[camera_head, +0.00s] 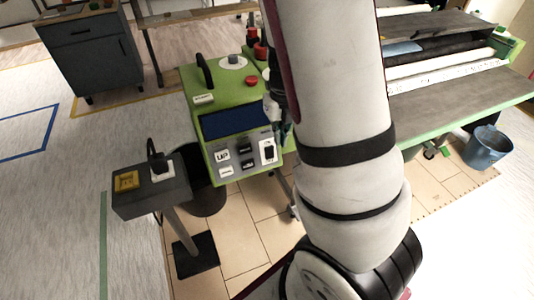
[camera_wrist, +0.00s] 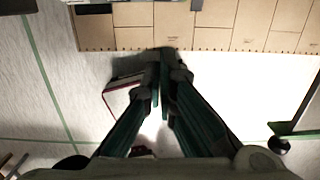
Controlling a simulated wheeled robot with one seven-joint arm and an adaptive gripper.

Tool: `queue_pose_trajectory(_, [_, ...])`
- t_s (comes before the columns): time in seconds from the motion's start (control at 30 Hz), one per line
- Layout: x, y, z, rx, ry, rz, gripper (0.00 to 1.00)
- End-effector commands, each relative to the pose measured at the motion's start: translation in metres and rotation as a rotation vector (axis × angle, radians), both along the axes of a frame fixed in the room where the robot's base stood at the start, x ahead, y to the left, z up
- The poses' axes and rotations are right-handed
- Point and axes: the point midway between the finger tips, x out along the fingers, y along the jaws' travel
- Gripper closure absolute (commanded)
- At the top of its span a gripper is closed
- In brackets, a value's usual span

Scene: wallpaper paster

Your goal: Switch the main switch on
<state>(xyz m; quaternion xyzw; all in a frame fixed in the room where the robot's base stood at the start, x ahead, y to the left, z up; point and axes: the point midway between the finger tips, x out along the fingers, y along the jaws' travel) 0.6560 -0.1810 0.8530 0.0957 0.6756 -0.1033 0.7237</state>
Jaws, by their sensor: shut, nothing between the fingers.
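A green control box (camera_head: 208,152) stands left of my arm in the head view. Its front has a dark blue screen (camera_head: 228,119) and a black switch on a white plate (camera_head: 268,151) at the lower right. A grey knob on a round white plate (camera_head: 233,62) and a red button (camera_head: 251,81) are on top. I cannot tell from the labels which is the main switch, or its position. My gripper (camera_wrist: 163,58) is shut and empty in the wrist view, pointing over the floor. In the head view it is mostly hidden by my arm, near the box's right side.
A grey stand (camera_head: 150,190) with a plugged-in black plug (camera_head: 157,161) is left of the box. A dark bin (camera_head: 207,190) stands behind it. The long green-edged paster table (camera_head: 460,95) and a blue bucket (camera_head: 487,147) are at the right. Open floor lies left.

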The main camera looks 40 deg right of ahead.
Motion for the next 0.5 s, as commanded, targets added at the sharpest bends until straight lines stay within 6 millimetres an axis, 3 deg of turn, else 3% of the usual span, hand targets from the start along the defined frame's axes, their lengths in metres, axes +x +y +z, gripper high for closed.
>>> queue_pose_trajectory(0.33, [0.000, 0.000, -0.002, 0.001, 0.000, 0.000, 1.00])
queue_pose_trajectory(0.5, [0.001, 0.000, -0.021, 0.002, 0.003, 0.000, 1.00])
